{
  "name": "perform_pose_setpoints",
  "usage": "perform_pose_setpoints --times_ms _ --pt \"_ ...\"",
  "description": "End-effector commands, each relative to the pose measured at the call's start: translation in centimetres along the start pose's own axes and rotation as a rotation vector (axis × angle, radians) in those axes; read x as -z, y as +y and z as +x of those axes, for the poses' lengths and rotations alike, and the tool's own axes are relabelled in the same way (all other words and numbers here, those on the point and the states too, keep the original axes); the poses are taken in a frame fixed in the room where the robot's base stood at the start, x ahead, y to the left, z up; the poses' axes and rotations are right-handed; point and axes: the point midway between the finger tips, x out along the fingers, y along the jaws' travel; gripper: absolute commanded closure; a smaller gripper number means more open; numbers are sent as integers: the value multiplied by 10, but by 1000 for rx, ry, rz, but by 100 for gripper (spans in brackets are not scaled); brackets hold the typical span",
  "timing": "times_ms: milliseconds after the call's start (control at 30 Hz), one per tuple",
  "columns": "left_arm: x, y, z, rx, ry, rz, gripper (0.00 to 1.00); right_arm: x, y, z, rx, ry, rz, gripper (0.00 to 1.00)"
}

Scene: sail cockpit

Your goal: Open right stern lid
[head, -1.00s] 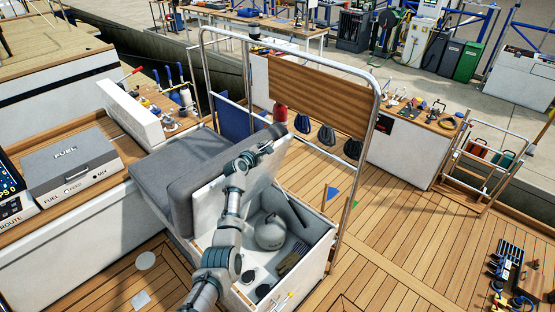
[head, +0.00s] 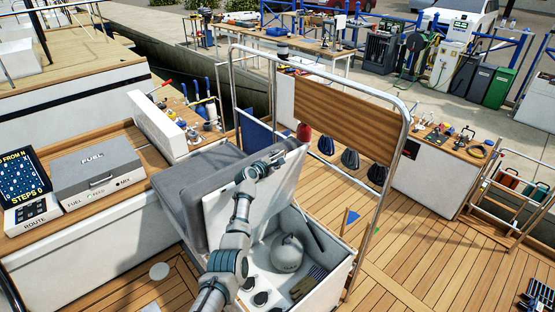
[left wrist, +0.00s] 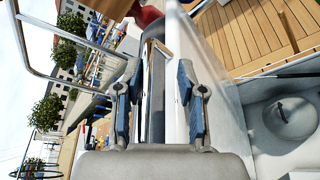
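The stern lid (head: 284,192) is a white panel with a grey cushion on its back. It stands raised and steeply tilted over an open white locker (head: 330,285). My left gripper (head: 280,158) is at the lid's upper edge. In the left wrist view, the blue-padded fingers (left wrist: 160,105) are apart, with the edge of the lid (left wrist: 215,115) and grey padding running between and beside them. Firm contact cannot be made out. Inside the locker are a round grey container (head: 288,254), a dark rod and smaller items. My right gripper is not in view.
A metal rail frame (head: 388,185) with a wooden board (head: 345,122) stands close behind the locker. A grey seat cushion (head: 180,180) lies to the left, beside a fuel box (head: 95,172). Wooden deck (head: 420,265) is clear on the right.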

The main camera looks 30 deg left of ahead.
Motion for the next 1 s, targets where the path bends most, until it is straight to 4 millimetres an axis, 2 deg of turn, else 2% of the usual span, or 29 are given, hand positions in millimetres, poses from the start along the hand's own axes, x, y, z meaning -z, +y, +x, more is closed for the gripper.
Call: perform_pose_setpoints --times_ms 567,767,1000 --pt "-3 1 -5 -3 -4 3 63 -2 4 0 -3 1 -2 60" --pt "-1 1 -27 -5 -3 2 63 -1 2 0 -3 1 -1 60" --pt "0 1 -69 -5 -3 0 63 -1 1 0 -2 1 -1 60"
